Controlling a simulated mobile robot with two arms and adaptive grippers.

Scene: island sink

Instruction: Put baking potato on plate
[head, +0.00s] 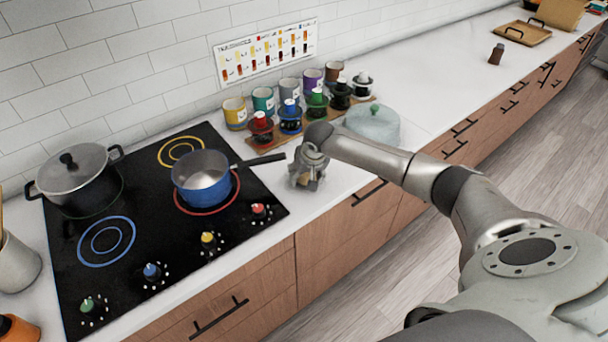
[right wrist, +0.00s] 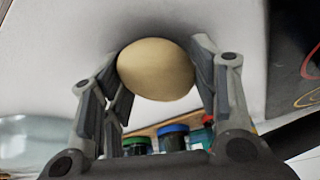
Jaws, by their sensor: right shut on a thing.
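The baking potato (right wrist: 156,69), a smooth pale tan oval, sits between the fingers of my right gripper (right wrist: 160,78) in the right wrist view. The gripper is shut on it, one finger at each side, with the white counter behind. In the head view my right gripper (head: 308,178) points down over the counter, just right of the blue saucepan's handle; the potato is mostly hidden there. I cannot make out an uncovered plate. My left gripper is not in view.
A blue saucepan (head: 200,186) and a lidded pot (head: 75,172) stand on the black hob (head: 140,262). A clear dome (head: 372,126) stands right of the gripper. Several coloured jars (head: 263,127) stand behind.

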